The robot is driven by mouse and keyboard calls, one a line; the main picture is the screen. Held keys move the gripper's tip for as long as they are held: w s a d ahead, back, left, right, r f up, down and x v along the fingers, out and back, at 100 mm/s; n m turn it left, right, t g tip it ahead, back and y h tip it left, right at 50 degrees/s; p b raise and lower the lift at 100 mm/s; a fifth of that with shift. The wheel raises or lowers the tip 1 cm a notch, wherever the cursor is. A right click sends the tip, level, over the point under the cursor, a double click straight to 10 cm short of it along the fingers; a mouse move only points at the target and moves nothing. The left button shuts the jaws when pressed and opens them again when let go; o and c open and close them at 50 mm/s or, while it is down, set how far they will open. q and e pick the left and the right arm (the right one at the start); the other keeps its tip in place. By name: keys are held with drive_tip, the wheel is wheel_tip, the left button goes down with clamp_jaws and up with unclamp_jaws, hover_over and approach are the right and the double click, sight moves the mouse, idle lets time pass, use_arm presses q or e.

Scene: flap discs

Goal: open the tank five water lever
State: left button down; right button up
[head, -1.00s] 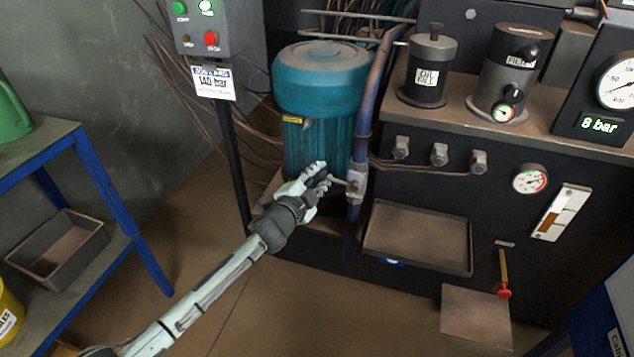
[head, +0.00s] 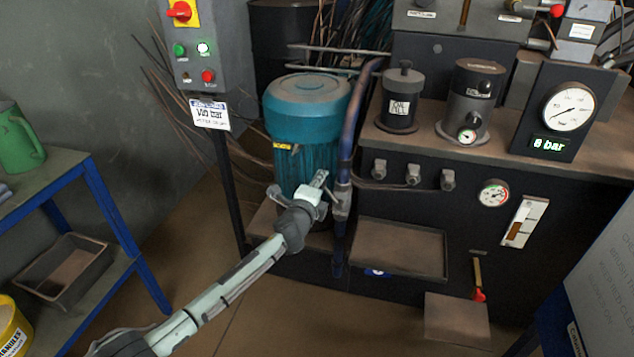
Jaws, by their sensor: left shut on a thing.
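A blue vertical pipe (head: 347,145) runs down in front of the teal motor (head: 306,118). A small grey metal valve (head: 341,203) sits on this pipe at about the height of the motor's base. My left gripper (head: 319,186) is just left of the valve, in front of the motor's lower part. Its fingers are shut on the valve's lever, which is mostly hidden by them. No label on the valve can be read. My right gripper is not in view.
A black cabinet (head: 400,205) with gauges and a drip tray (head: 398,247) stands to the right. A red-handled lever (head: 478,282) hangs low on its front. A control box (head: 207,45) is behind on the left. A blue-framed shelf (head: 125,215) stands at far left.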

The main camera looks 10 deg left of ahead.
use_arm(q)
drive_tip(key=shift+d+r+m, duration=0.2)
drive_tip(key=shift+d+m, duration=0.05)
drive_tip(key=shift+m, duration=0.05)
idle(0.4)
drive_tip(key=c, duration=1.5)
unclamp_jaws()
drive_tip(key=shift+s, duration=0.1)
drive_tip(key=s+r, duration=0.2)
drive_tip(key=s, duration=0.9)
drive_tip(key=shift+s+a+r, duration=0.15)
drive_tip(key=shift+s+r, duration=0.05)
drive_tip(key=shift+s, duration=0.15)
